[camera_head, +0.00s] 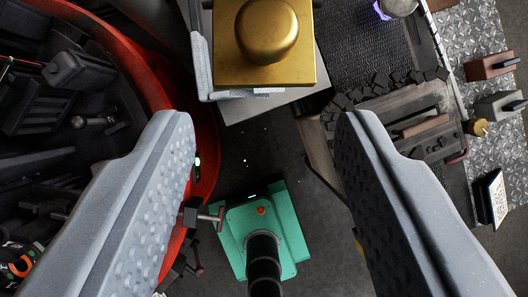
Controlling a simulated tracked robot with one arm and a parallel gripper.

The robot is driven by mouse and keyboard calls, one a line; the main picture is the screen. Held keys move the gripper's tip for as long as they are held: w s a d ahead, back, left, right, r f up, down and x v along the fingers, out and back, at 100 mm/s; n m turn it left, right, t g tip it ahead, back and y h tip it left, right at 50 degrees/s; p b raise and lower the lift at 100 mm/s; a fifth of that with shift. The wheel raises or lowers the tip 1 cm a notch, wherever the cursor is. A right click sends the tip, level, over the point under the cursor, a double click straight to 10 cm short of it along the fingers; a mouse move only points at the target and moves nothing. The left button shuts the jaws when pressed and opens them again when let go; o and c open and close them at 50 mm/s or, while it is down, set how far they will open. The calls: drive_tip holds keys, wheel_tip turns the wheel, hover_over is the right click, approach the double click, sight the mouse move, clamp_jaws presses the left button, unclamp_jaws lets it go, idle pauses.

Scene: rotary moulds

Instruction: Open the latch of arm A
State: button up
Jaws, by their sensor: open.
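My gripper (266,118) is open and empty. Its two grey, dimpled fingers stand wide apart, pointing up the picture. A gold block with a rounded knob (268,30) lies beyond the fingertips at the top centre, on a light grey support. A small dark clamp-like piece with a T-shaped handle (208,217) shows beside the left finger, at the edge of a red rim. I cannot tell which part is the latch of arm A, and no label for it is readable. The left finger hides part of the red rim.
A large red round rim (133,58) with dark machinery inside fills the left. Below, between the fingers, is a green base (285,212) with a red button and a black ribbed column. A cluttered dark bench (362,45) and a metal tread-plate surface (470,28) lie right.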

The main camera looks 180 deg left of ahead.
drive_tip(key=v, duration=0.7)
drive_tip(key=shift+a+r, duration=0.1)
idle(0.4)
drive_tip(key=s+a+r+n+t+y+b, duration=0.1)
drive_tip(key=s+a+r+t+b, duration=0.1)
drive_tip(key=s+a+t+b, duration=0.2)
drive_tip(key=s+a+r+n+t+y+b, duration=0.1)
drive_tip(key=s+a+t+b, duration=0.4)
drive_tip(key=s+a, duration=0.5)
drive_tip(key=a+r+n, duration=0.1)
drive_tip(key=a+r, duration=0.1)
drive_tip(key=a, duration=0.1)
drive_tip(key=shift+s+r+n+t, duration=0.25)
drive_tip(key=shift+s+n+t, duration=0.05)
drive_tip(key=shift+s, duration=0.05)
